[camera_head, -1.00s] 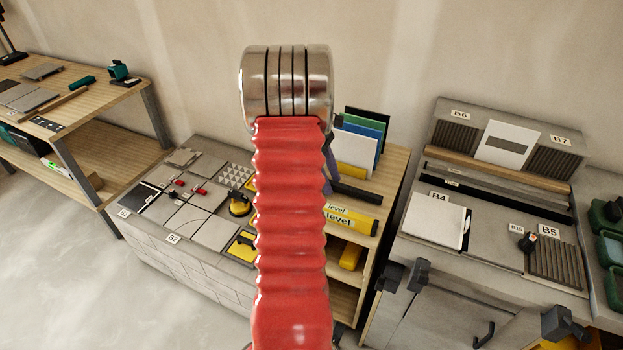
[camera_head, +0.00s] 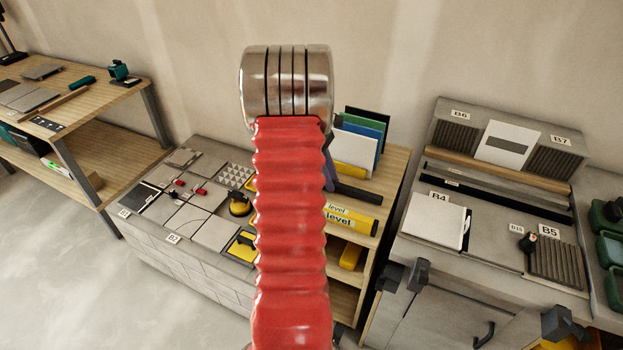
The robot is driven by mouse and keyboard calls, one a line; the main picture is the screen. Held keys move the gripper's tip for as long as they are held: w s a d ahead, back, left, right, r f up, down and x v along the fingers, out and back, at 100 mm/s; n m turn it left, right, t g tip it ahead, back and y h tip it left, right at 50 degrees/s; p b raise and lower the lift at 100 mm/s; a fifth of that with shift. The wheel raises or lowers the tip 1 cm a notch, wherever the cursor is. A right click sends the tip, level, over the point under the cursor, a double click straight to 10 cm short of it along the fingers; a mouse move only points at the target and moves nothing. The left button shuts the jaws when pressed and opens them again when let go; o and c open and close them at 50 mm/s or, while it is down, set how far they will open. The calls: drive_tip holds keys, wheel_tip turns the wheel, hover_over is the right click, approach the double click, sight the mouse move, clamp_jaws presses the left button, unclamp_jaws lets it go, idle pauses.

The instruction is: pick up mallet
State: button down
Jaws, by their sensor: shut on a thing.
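My red ribbed arm with its metal end ring fills the middle of the view. My gripper is not in view; the arm hides the area behind it. A dark bar-shaped thing (camera_head: 357,192) shows just right of the arm, above the wooden shelf unit, with its left end hidden. It may be part of the mallet, but I cannot tell. No mallet head is clearly seen.
The wooden shelf unit (camera_head: 392,168) holds yellow levels (camera_head: 350,219) and upright coloured boards (camera_head: 365,128). A tiled block (camera_head: 190,265) with loose tiles stands left of it. A grey workstation (camera_head: 495,260) stands right. A wooden bench (camera_head: 115,95) is far left. Open floor lies front left.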

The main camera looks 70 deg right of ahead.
drive_tip(key=shift+r, duration=0.1)
wheel_tip(320, 180, up, 10)
idle(0.7)
idle(0.4)
